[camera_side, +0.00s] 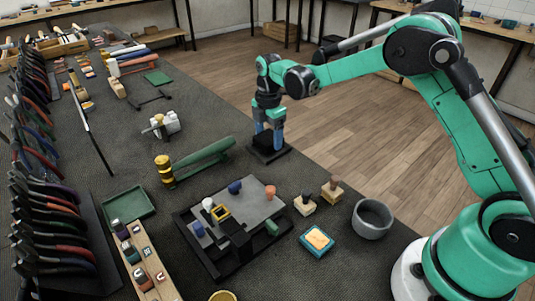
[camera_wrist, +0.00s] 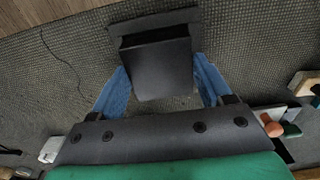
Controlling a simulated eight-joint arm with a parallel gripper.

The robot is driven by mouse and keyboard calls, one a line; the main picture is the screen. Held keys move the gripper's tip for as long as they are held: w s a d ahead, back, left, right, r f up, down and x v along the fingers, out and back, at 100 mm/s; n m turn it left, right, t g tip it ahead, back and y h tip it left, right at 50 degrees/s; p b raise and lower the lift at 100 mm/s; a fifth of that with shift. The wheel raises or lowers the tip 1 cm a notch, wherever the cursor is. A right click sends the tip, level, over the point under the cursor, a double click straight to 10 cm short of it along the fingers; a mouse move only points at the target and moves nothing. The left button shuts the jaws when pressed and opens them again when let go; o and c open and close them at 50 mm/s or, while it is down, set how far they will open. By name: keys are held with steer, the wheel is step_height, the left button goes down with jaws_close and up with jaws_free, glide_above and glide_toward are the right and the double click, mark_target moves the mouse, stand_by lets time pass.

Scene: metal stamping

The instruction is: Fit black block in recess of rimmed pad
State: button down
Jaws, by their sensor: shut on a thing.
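The black block (camera_wrist: 158,68) is between the two blue fingers of my gripper (camera_wrist: 162,82) in the wrist view. In the side view my gripper (camera_side: 268,143) points down at the far edge of the table, shut on the block. The dark rimmed pad (camera_side: 284,150) lies under the gripper in the side view. In the wrist view the pad (camera_wrist: 150,24) shows beyond the block's upper edge. The block is over the pad. The fingers and the block hide the recess, so I cannot tell whether the block is seated in it.
The table mat (camera_side: 330,185) around the pad is clear. A dark tray with a grey plate (camera_side: 258,208), wooden-based stamps (camera_side: 331,191) and a grey bowl (camera_side: 372,219) stand nearer the camera.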

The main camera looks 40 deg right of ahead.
mark_target(269, 137)
steer(key=shift+f, duration=0.5)
jaws_free()
steer(key=shift+r, duration=2.85)
steer(key=shift+r, duration=0.1)
steer(key=s+a+r+m+t, duration=0.1)
steer(key=s+r+m+t, duration=0.2)
steer(key=s+m, duration=0.5)
steer(key=s+a+r+m+t, duration=0.1)
steer(key=s+r+m+t, duration=0.2)
steer(key=s+m, duration=0.6)
steer(key=shift+s+a+r+m+t, duration=0.15)
steer(key=shift+a+r+m+t, duration=0.1)
steer(key=shift+r+m+t, duration=0.25)
